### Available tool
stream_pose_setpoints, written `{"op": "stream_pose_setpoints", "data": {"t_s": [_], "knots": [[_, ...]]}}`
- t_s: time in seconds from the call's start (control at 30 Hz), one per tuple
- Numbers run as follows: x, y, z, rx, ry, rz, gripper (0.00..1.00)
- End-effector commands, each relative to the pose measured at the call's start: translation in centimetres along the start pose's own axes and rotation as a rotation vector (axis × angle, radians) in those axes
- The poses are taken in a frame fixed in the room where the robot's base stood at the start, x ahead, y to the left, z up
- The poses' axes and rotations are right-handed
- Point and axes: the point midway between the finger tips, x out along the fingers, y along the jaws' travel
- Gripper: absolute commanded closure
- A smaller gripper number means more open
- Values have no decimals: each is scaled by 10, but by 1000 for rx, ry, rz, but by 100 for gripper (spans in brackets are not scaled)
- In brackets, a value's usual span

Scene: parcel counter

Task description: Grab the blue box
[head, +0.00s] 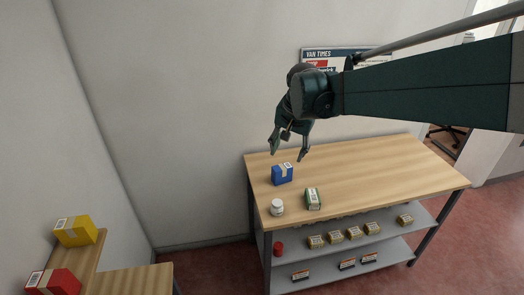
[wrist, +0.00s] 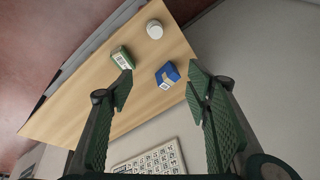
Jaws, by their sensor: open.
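The blue box (head: 282,175) stands on the wooden counter top (head: 380,166) near its left end, with a tan strip and a white label. It also shows in the wrist view (wrist: 167,74), between my two fingers and beyond their tips. My gripper (head: 289,154) is open and empty, above the blue box and apart from it. In the wrist view the two green fingers (wrist: 160,82) are spread wide.
A green box (head: 313,199) and a white jar (head: 277,207) stand close in front of the blue box. Shelves below hold several small boxes (head: 353,232) and a red can (head: 278,249). A yellow box (head: 74,231) and a red box (head: 52,282) are at lower left. The counter's right is clear.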

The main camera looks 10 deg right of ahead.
Motion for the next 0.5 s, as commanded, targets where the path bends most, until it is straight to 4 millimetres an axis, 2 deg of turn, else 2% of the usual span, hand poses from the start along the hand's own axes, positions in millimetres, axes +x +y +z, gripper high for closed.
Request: {"op": "stream_pose_setpoints", "data": {"t_s": [0.5], "knots": [[76,-28,-62,190,-64,59,51]]}}
